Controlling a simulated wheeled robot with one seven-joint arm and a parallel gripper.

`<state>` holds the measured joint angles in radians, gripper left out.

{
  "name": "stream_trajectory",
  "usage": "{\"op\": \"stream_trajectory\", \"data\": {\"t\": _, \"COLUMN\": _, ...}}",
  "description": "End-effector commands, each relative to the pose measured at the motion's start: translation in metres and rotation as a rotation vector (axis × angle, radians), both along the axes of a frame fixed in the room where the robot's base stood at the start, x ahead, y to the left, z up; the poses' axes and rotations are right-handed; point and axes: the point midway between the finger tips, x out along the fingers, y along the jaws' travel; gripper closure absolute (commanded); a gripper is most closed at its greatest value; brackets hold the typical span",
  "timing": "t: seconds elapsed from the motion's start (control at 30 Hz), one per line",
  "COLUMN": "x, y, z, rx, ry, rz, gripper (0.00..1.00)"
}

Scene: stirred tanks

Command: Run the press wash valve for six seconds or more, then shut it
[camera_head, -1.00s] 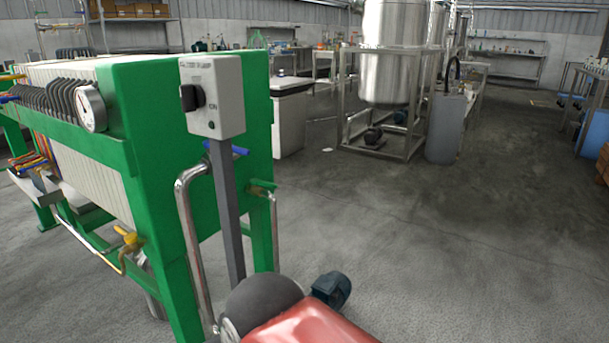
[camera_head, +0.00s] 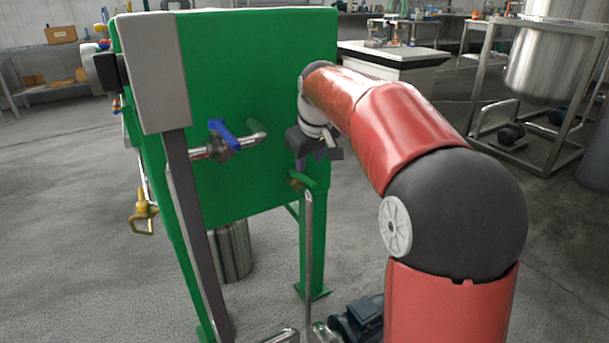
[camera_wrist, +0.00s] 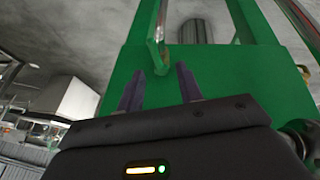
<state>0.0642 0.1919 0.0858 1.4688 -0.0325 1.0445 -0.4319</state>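The filter press has a green end plate (camera_head: 262,60) with two valves on it. One valve has a green handle (camera_head: 303,180) on a thin vertical pipe (camera_head: 308,240); in the wrist view the green handle (camera_wrist: 158,57) shows just beyond my fingertips. The other valve has a blue handle (camera_head: 222,131) and sits to the left on a metal pipe. I cannot tell from any label which is the wash valve. My gripper (camera_head: 314,162) is just above the green handle, pointing down. In the wrist view my gripper (camera_wrist: 160,70) has its fingers apart with nothing between them.
A grey control box (camera_head: 155,70) on a dark post (camera_head: 197,230) stands left of the valves. A yellow-handled valve (camera_head: 143,212) is further left. A blue motor (camera_head: 358,320) lies low in front. A steel tank (camera_head: 550,60) in a frame stands at the back right.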

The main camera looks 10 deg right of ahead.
Motion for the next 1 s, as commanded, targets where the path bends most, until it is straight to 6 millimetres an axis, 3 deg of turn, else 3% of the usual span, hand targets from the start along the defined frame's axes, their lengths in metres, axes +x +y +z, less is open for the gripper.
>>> {"op": "stream_trajectory", "data": {"t": 0.17, "x": 0.016, "y": 0.0, "z": -0.011, "rx": -0.005, "ry": 0.003, "rz": 0.018, "gripper": 0.64}}
{"op": "stream_trajectory", "data": {"t": 0.6, "x": 0.042, "y": 0.0, "z": -0.068, "rx": -0.003, "ry": 0.003, "rz": 0.015, "gripper": 0.64}}
{"op": "stream_trajectory", "data": {"t": 1.0, "x": 0.045, "y": -0.001, "z": -0.073, "rx": -0.004, "ry": -0.001, "rz": 0.015, "gripper": 0.67}}
